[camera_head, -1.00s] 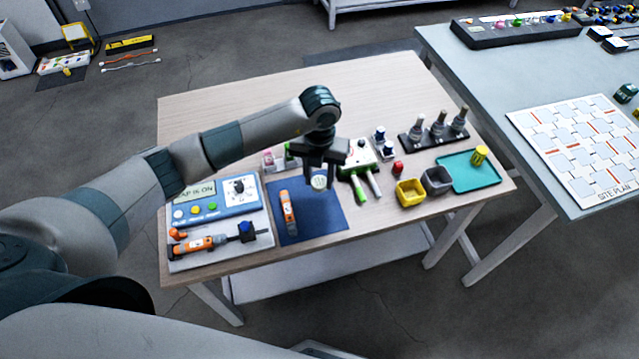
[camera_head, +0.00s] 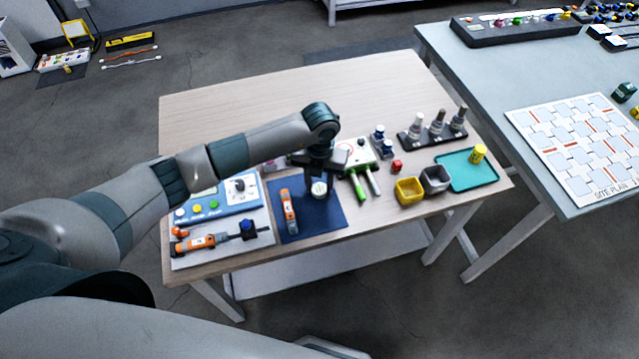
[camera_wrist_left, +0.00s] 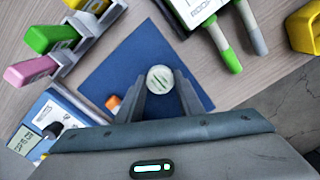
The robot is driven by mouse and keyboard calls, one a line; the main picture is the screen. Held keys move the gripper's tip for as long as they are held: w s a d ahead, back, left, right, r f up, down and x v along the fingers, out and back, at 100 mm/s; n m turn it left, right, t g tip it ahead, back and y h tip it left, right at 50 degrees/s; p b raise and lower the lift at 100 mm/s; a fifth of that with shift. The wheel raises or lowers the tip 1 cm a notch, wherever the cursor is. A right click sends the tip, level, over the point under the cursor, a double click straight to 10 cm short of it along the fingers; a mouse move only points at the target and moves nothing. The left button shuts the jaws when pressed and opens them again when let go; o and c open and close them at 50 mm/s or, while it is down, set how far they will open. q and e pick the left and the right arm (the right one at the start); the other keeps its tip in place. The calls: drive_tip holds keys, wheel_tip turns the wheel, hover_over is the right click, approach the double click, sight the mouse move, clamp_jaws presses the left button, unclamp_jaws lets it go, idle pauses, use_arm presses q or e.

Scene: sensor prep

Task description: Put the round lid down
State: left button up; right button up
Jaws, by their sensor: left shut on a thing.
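The round lid (camera_head: 319,189) is a small pale disc over the blue mat (camera_head: 328,217) on the wooden table. It also shows in the left wrist view (camera_wrist_left: 160,79), with dark marks on its top. My left gripper (camera_head: 320,188) is shut on the lid, with one finger on each side of it. The lid is low over the mat; I cannot tell whether it touches it. An orange device (camera_head: 289,212) lies on the mat just left of the gripper. My right gripper is not in view.
A control panel (camera_head: 213,203) and a tray with an orange tool (camera_head: 200,243) are at the left. A device with green and grey handles (camera_head: 358,158), a yellow bin (camera_head: 408,190), a grey bin (camera_head: 435,180) and a teal tray (camera_head: 480,182) stand right. The table's back is clear.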

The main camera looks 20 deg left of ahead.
sight(320, 188)
use_arm(q)
drive_tip(key=o, duration=0.8)
drive_tip(key=shift+f, duration=0.1)
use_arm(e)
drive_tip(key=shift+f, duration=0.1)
use_arm(q)
drive_tip(key=shift+r, duration=0.35)
wheel_tip(320, 188, up, 12)
drive_tip(key=b, duration=0.3)
drive_tip(key=shift+f, duration=0.2)
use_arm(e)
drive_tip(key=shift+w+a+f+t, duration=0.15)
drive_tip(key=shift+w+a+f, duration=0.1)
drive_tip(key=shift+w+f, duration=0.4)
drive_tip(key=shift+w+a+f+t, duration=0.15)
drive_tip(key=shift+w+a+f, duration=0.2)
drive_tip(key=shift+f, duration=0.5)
use_arm(q)
drive_tip(key=shift+s+f, duration=0.1)
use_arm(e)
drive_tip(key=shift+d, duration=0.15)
